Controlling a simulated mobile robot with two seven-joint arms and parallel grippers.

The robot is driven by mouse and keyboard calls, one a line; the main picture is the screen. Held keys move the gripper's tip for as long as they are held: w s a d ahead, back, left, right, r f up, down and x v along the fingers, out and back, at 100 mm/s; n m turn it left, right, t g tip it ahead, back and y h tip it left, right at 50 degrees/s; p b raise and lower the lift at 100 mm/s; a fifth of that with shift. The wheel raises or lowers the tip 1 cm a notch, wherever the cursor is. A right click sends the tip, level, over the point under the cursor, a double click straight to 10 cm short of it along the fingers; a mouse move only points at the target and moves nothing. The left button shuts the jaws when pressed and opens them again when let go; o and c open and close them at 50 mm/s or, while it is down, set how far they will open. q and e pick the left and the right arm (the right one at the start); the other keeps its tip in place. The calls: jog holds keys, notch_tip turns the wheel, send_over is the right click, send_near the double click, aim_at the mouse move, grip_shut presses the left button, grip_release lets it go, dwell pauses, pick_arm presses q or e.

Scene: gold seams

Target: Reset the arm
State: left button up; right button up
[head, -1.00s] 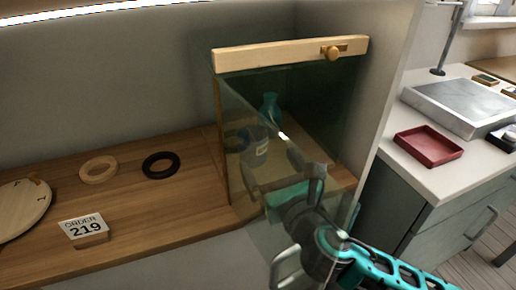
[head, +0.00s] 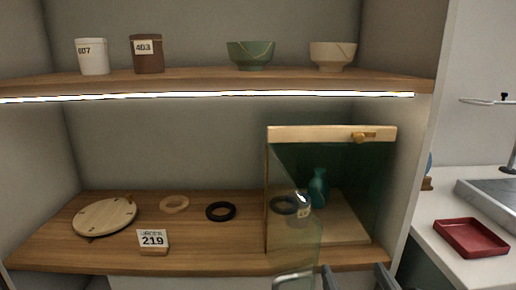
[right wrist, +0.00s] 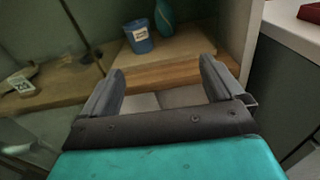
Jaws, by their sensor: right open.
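My right gripper (head: 357,277) shows at the bottom edge of the head view, only its fingertips in frame. It is open and empty, low in front of the glass case. In the right wrist view its two grey fingers (right wrist: 162,76) are spread apart, with nothing between them. Beyond them are a blue labelled cup (right wrist: 138,37) and a teal vase (right wrist: 165,17), both apart from the fingers. The vase (head: 318,188) also shows inside the case in the head view. My left gripper is not in view.
The glass case (head: 331,134) has a door swung out toward me, with a metal handle (head: 293,278) near my right gripper. Cups and bowls stand on the upper shelf (head: 200,84).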

jog(key=s+a+f+m+g+y, duration=0.1)
jog(key=s+f+m+g, duration=0.35)
jog(key=f+m, duration=0.85)
jog(key=s+a+f+m+g+y, duration=0.2)
jog(key=s+f+m, duration=0.45)
jog(key=m, duration=1.25)
pick_arm(q)
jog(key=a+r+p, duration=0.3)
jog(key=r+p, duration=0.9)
jog(key=p, duration=0.4)
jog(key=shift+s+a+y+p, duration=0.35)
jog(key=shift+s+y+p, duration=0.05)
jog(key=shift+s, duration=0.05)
pick_arm(e)
jog(key=s+d+r+m+h, duration=0.1)
jog(key=d+r, duration=0.2)
jog(key=r, duration=0.8)
jog(key=shift+s+d+r+h, duration=0.2)
jog(key=shift+h, duration=0.1)
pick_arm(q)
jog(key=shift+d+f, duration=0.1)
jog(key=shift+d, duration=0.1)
pick_arm(e)
jog(key=shift+g, duration=0.25)
